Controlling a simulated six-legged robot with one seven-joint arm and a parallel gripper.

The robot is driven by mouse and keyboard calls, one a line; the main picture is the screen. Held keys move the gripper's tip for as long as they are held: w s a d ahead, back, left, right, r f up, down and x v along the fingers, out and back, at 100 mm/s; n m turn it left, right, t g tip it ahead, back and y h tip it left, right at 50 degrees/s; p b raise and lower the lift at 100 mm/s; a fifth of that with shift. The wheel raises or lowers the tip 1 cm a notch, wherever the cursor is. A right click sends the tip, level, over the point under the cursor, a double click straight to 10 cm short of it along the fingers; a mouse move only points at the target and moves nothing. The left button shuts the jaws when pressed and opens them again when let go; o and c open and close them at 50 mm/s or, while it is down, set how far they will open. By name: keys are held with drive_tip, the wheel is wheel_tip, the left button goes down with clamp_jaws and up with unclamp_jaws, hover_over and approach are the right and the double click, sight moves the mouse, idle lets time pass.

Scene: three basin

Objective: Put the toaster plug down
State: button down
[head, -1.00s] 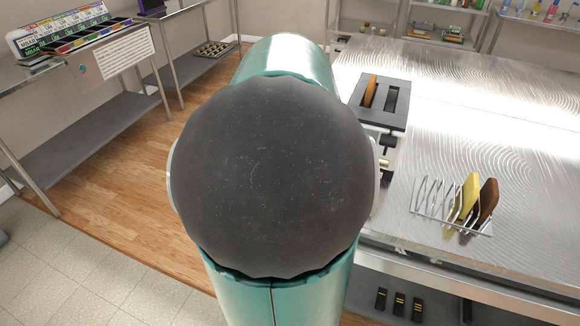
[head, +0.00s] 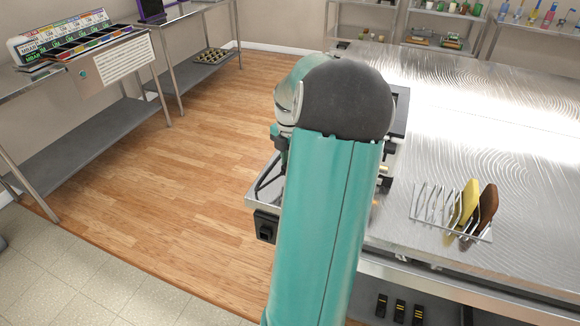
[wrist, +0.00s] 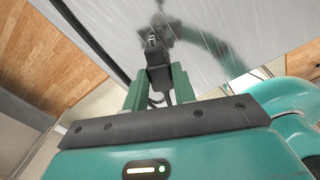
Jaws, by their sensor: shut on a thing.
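In the wrist view my gripper (wrist: 157,82) is shut on the toaster plug (wrist: 159,74), a small dark block between the two green fingers. A thin dark cord shows below it between the fingers. The plug is over the shiny metal table (wrist: 215,20), whose surface reflects the arm. I cannot tell the height of the plug above the table.
A wire rack (head: 425,205) with a yellow slice (head: 468,200) and a brown slice (head: 487,207) stands on the table right of my arm. A black box (head: 266,226) is at the table's left edge. The table's right and far parts are clear.

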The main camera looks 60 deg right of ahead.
drive_tip(key=shift+f, duration=1.25)
drive_tip(key=shift+f, duration=0.15)
drive_tip(key=c, duration=1.1)
unclamp_jaws()
drive_tip(key=shift+c, duration=0.2)
wheel_tip(320, 180, up, 12)
drive_tip(key=shift+r, duration=0.2)
drive_tip(key=shift+a, duration=0.1)
